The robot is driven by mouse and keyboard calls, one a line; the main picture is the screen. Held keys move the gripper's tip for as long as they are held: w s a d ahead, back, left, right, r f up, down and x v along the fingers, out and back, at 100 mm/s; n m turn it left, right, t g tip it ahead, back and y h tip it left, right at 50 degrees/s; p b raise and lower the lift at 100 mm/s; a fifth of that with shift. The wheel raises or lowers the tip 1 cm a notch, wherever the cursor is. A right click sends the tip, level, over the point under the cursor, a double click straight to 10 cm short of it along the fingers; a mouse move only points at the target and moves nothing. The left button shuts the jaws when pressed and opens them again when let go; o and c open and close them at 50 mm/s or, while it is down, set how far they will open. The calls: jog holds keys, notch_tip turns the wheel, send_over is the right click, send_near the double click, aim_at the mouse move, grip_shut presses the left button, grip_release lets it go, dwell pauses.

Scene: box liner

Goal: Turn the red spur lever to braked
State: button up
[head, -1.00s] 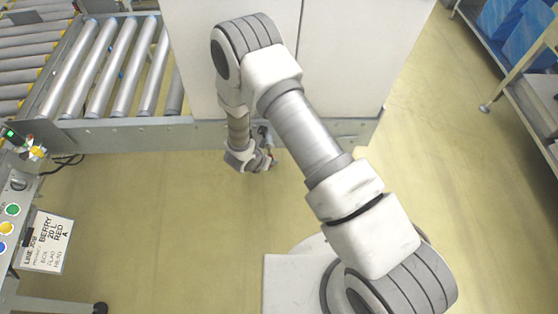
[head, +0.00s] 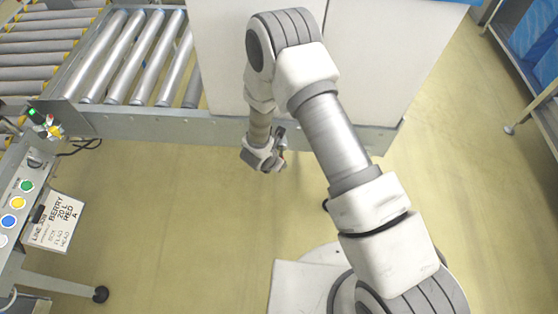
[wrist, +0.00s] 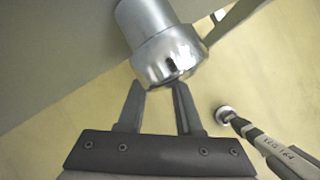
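No red lever can be made out in either view now. My gripper (head: 281,150) hangs low beside the conveyor's side rail, below the large pale box, small in the head view. In the wrist view its two dark fingers (wrist: 158,92) are apart, with nothing between them. A shiny silver cylinder with a wider collar (wrist: 168,58) lies just past the fingertips. I cannot tell whether they touch it. A slim metal rod with a round silver end and dark lettering (wrist: 258,142) lies to the right of the fingers, apart from them.
The roller conveyor (head: 125,58) and its grey side rail (head: 160,127) run along the back left. The pale box (head: 385,60) stands behind my arm. A control panel (head: 18,205) with a label card (head: 53,222) is at left, shelving at right. Floor in front is clear.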

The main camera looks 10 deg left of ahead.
jog(key=shift+r, duration=0.2)
jog(key=p+v, duration=0.5)
jog(key=v, duration=1.2)
jog(key=shift+s, duration=0.1)
